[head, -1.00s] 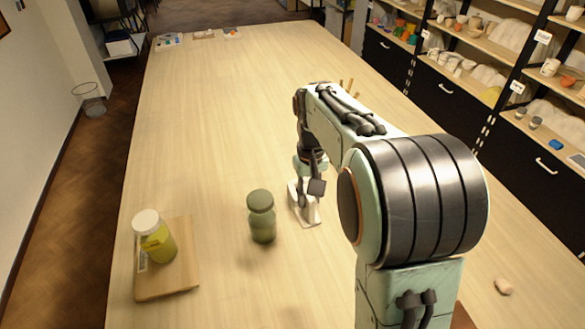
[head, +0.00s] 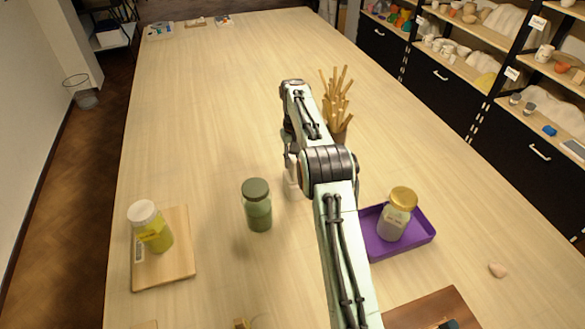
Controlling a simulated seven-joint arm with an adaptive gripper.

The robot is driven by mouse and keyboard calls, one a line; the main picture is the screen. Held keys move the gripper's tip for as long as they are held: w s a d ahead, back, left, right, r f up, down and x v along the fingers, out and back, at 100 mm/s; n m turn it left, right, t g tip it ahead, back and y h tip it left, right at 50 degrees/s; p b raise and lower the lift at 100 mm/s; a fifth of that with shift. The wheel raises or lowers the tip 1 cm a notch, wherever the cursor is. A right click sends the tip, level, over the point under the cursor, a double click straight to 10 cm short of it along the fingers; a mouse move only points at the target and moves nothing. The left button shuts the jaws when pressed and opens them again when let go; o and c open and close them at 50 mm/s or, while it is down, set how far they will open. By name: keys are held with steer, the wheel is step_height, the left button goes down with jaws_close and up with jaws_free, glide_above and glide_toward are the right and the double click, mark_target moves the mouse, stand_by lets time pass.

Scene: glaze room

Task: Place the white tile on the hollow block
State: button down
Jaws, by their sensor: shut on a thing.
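My gripper (head: 291,166) is in the middle of the table in the head view, low over the wood and mostly hidden behind my own arm. It is shut on the white tile (head: 291,189), of which only a pale patch shows at the left edge of the arm. I cannot make out how the tile is tilted or whether it touches anything below. I cannot pick out the hollow block; it may be behind my arm.
A green jar (head: 257,207) stands just left of my gripper. A yellow jar (head: 150,228) stands on a wooden board (head: 178,270). On the right are a purple tray (head: 418,239) with a gold-lidded jar (head: 397,214), and a pot of sticks (head: 338,100).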

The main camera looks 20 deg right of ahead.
mark_target(293, 169)
steer(key=shift+w+f, duration=0.35)
steer(key=shift+f, duration=1.55)
steer(key=shift+f, duration=0.1)
steer(key=c, duration=1)
jaws_free()
steer(key=shift+f, duration=0.1)
steer(key=shift+c, duration=0.2)
